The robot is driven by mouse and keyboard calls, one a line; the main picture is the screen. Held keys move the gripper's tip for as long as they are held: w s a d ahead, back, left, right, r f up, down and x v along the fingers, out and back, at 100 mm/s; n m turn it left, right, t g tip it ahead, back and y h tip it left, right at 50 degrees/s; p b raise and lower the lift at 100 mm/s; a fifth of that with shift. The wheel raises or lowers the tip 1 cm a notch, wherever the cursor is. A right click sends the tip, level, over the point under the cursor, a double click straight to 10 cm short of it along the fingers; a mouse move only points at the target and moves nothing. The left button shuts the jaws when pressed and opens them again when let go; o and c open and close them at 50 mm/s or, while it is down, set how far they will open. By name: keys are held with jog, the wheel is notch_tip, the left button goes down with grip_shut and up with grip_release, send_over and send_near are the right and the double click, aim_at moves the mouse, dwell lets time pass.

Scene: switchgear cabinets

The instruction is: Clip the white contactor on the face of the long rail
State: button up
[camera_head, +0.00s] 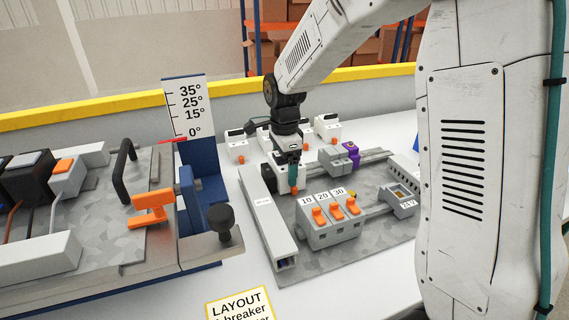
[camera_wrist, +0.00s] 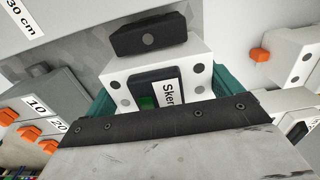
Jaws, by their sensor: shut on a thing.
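My gripper (camera_head: 289,166) is shut on a white contactor (camera_head: 281,183) at the left part of the grey mounting plate. In the wrist view my gripper's teal fingers (camera_wrist: 160,95) flank the white contactor (camera_wrist: 118,78), which has a black block on one end and a partly covered label. The rear rail (camera_head: 373,157), seemingly the long rail, carries grey and purple modules (camera_head: 342,155). The contactor is at this rail's left end. Its back is hidden, so I cannot tell whether it touches the rail.
A wire duct (camera_head: 268,218) borders the plate's left side. Other white devices (camera_head: 236,146) stand behind. A tilted panel with an angle scale (camera_head: 187,108) stands left.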

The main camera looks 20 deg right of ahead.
jog(key=o, duration=1.2)
jog(key=shift+o, duration=0.2)
notch_tip(320, 180, up, 8)
jog(key=shift+f, duration=0.1)
jog(key=shift+s+r, duration=0.25)
jog(key=shift+s, duration=0.05)
jog(key=s+d+r+n, duration=0.1)
jog(key=s+r+n, duration=0.2)
jog(key=s+n, duration=0.35)
jog(key=s+d+r+n, duration=0.1)
jog(key=s+r+n, duration=0.25)
jog(key=s, duration=0.65)
jog(key=s+d+f+n+t, duration=0.1)
jog(key=s+f+n, duration=0.1)
jog(key=s+n, duration=0.6)
jog(key=s, duration=0.7)
jog(key=shift+d, duration=0.25)
